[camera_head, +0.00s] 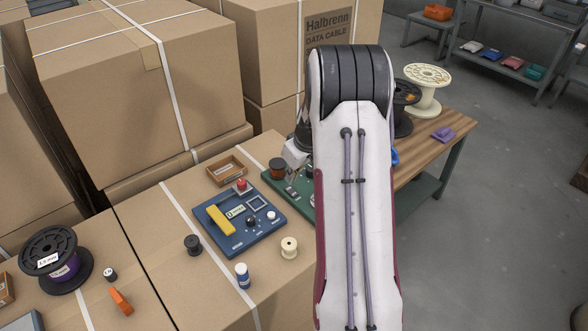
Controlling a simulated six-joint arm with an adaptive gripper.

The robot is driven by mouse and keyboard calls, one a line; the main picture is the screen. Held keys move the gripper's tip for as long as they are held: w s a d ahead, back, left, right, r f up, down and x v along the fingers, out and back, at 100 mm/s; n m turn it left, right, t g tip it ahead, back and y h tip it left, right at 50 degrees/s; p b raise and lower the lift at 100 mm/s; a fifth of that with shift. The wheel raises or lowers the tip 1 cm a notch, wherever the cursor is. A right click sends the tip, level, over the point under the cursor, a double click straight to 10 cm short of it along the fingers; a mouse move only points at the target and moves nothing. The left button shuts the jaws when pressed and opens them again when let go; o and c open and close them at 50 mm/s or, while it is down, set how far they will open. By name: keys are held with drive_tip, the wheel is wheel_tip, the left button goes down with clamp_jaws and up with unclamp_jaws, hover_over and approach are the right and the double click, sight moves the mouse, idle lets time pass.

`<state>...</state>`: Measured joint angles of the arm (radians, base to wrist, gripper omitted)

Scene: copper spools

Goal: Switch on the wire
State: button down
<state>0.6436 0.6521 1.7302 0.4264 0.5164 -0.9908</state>
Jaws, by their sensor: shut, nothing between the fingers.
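A green panel (273,184) lies on the cardboard box top, partly hidden behind my arm. Small metal parts (290,190) show on it, too small to tell which is a switch. A dark copper-brown spool (277,168) stands at its back left. My gripper (289,181) is low over the panel, just right of that spool and partly hidden by my arm. It is shut and holds nothing. I cannot tell whether it touches the panel. Left of it lies a blue panel (226,238) with a yellow bar, a small display, a red button and knobs.
A cream spool (289,247), a black spool (193,245) and a blue-white bottle (243,275) stand around the blue panel. A wooden tray (227,170) lies behind it. Tall cartons (110,80) block the back left. A wooden bench (440,150) with larger spools is at right.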

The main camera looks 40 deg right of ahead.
sight(288, 188)
drive_tip(key=shift+w+f, duration=0.15)
drive_tip(key=shift+f, duration=1.4)
drive_tip(key=shift+w+a+f, duration=0.1)
drive_tip(key=shift+w, duration=0.05)
